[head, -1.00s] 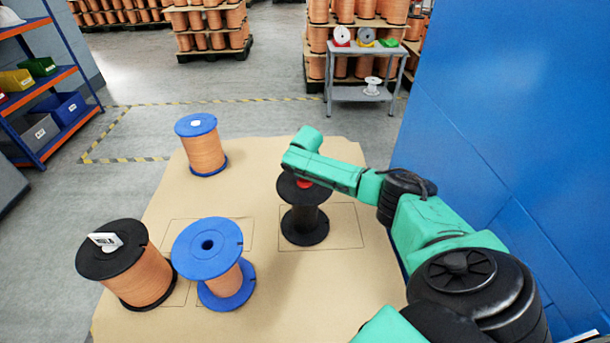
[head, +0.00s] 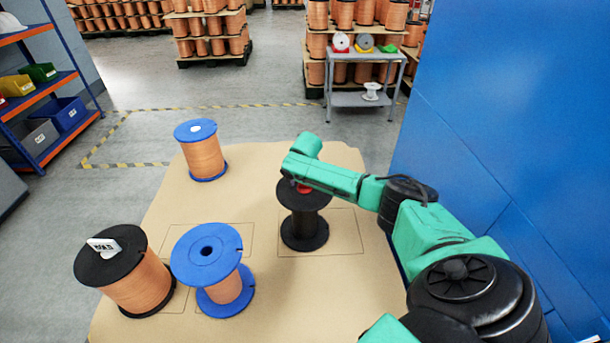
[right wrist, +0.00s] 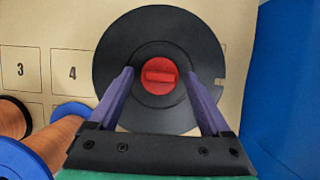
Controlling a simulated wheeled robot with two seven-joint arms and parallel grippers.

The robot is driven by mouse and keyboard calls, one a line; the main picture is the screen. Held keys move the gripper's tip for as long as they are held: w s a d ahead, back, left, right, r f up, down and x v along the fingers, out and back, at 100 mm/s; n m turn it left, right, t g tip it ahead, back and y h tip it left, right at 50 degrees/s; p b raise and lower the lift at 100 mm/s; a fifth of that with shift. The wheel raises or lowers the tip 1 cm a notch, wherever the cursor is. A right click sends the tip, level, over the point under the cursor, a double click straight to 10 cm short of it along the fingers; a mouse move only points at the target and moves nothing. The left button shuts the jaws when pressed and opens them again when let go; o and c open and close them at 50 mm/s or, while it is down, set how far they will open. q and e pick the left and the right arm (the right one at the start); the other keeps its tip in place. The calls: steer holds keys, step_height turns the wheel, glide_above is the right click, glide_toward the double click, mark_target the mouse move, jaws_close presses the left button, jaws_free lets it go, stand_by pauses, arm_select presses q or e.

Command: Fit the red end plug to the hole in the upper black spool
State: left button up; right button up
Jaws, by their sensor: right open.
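An empty black spool (head: 305,228) stands upright on the table at the centre of the head view. The red end plug (head: 304,188) sits at the middle of its top flange, partly hidden by my right arm. In the right wrist view the red plug (right wrist: 159,75) shows at the centre of the black spool's flange (right wrist: 120,50), with its grip bar up. How deep it sits cannot be told. My right gripper (right wrist: 158,80) is open, its two fingers apart on either side of the plug and not touching it. My left gripper is not in view.
A copper-wound black spool (head: 137,290) with a white tag stands at front left, beside a blue spool (head: 207,256). Another blue spool (head: 202,150) stands at the back left. A blue wall (head: 500,120) closes the right side. The table (head: 270,290) is bare at front centre.

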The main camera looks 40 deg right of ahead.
steer(key=p+v, duration=0.2)
steer(key=v, duration=1.2)
